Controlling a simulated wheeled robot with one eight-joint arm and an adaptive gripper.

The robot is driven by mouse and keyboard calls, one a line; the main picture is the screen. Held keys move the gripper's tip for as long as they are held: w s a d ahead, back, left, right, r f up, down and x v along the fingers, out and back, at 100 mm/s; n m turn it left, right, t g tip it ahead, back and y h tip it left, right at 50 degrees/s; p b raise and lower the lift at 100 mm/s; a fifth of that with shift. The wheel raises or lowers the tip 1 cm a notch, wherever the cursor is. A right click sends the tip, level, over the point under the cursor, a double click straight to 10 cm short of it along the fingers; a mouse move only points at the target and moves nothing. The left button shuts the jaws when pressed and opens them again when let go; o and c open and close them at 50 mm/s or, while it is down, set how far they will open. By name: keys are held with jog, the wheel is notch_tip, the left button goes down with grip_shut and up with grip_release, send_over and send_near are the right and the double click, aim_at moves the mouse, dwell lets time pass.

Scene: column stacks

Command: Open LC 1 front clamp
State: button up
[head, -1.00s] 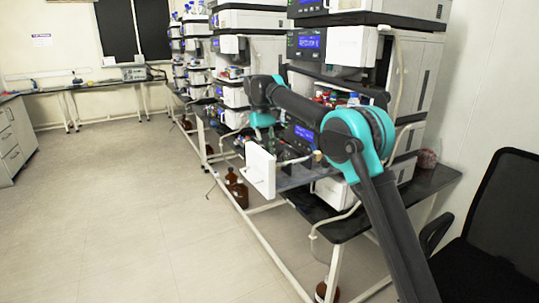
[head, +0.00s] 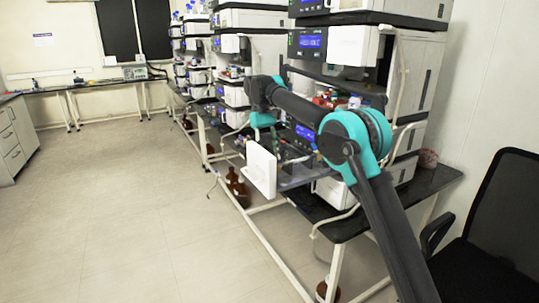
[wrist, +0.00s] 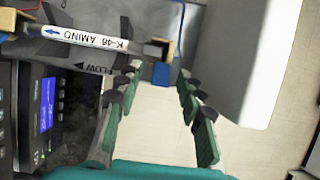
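In the wrist view a column (wrist: 90,38) labelled "K-46 AMINO", with a "FLOW" arrow below, lies across the upper left. A dark end fitting with a tan piece (wrist: 169,52) sits at its right end, and another tan piece (wrist: 8,20) shows at its left end. I cannot tell which part is the front clamp. My gripper (wrist: 158,88) is open and empty, its green-and-black fingers pointing up toward the column's right end. A blue part (wrist: 161,74) shows beyond the gap. In the head view my gripper is not clearly visible behind the white door.
An open white door (head: 261,170) stands close by; a large white panel (wrist: 235,55) borders the right finger in the wrist view. A module with a lit blue display (wrist: 47,103) is at left. The aisle floor (head: 110,220) is clear; a black chair (head: 495,225) is at right.

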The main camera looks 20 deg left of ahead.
jog(key=shift+r, duration=0.1)
notch_tip(320, 180, up, 10)
jog(key=shift+f, duration=0.1)
dwell(0.4)
dwell(0.4)
